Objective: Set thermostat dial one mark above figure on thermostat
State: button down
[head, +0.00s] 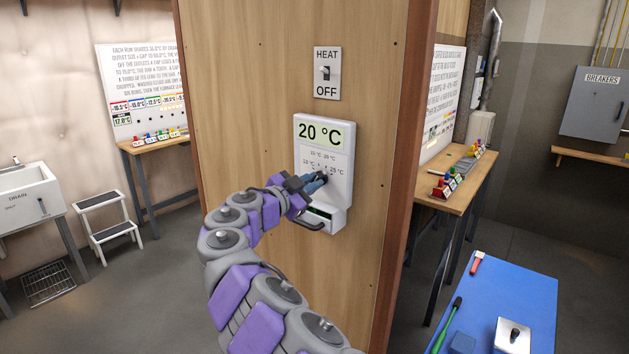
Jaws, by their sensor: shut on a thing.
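The white thermostat (342,165) is mounted on a wooden panel in the middle of the head view. Its green display (320,132) reads 20 °C. Below the display is a dial scale with small temperature marks; 15, 20 and 25 °C seem to be among them, though the print is tiny. My gripper (322,178) reaches in from below left and is shut on the dial at the scale's centre. The dial and its pointer are mostly hidden behind my fingers, so I cannot tell its setting. A small open drawer or flap (319,214) with a dark handle sits at the thermostat's bottom.
A HEAT/OFF switch (326,73) is above the thermostat. A blue table (530,290) with tools stands at lower right. Wooden benches (470,190) stand behind the panel on both sides. A sink (30,190) and a step stool (108,222) are at left.

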jog(key=shift+d+f, duration=0.1)
jog(key=shift+f, duration=0.05)
jog(key=m, duration=0.4)
jog(key=shift+m, duration=0.3)
jog(key=shift+m, duration=0.5)
jog(key=c, duration=1.3)
grip_release()
jog(key=shift+w+f, duration=0.1)
jog(key=shift+w, duration=0.1)
jog(key=shift+c, duration=0.2)
jog(key=o, duration=0.3)
jog(key=shift+s, duration=0.1)
jog(key=shift+o, duration=0.2)
